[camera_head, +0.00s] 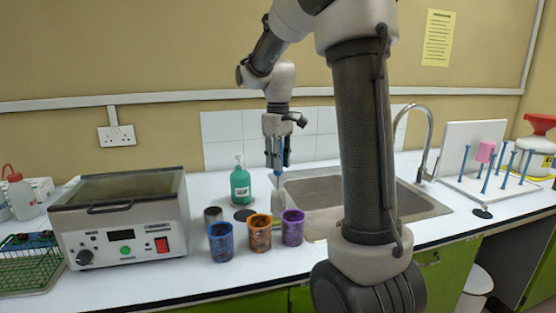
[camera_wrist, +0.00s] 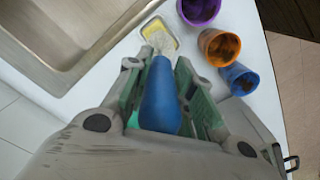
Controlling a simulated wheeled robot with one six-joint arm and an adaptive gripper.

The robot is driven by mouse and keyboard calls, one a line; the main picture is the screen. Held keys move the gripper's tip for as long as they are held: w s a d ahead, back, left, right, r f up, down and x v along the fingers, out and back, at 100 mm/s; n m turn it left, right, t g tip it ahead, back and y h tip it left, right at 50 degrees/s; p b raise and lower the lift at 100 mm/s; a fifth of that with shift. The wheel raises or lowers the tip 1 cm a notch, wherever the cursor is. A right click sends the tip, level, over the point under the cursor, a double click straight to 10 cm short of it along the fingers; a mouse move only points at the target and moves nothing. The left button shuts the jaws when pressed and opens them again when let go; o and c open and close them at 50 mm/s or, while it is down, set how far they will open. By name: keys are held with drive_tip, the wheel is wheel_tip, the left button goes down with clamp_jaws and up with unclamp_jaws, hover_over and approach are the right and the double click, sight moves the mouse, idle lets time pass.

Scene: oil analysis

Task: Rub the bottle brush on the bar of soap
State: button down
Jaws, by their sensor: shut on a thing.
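My gripper (camera_head: 277,160) points down over the counter by the sink. It is shut on the blue handle of the bottle brush (camera_wrist: 160,95), with a green-lined finger on either side. The brush's pale bristle head (camera_wrist: 161,43) points away from the gripper. In the wrist view it overlaps the yellow bar of soap (camera_wrist: 152,28); whether they touch, I cannot tell. The bristles also show as a grey shape below the gripper in the head view (camera_head: 278,196). The soap lies between the sink edge and the cups, and is mostly hidden behind the cups in the head view.
Blue (camera_head: 220,242), orange (camera_head: 259,234) and purple (camera_head: 292,228) cups stand close in front of the brush. A green pump bottle (camera_head: 240,184) is to the left, with a bath device (camera_head: 122,220) beyond. The sink (camera_head: 330,200) is to the right, then a peg rack (camera_head: 500,187).

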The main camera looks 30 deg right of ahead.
drive_tip(key=shift+f, duration=0.55)
idle(1.4)
drive_tip(key=shift+r, duration=3.55)
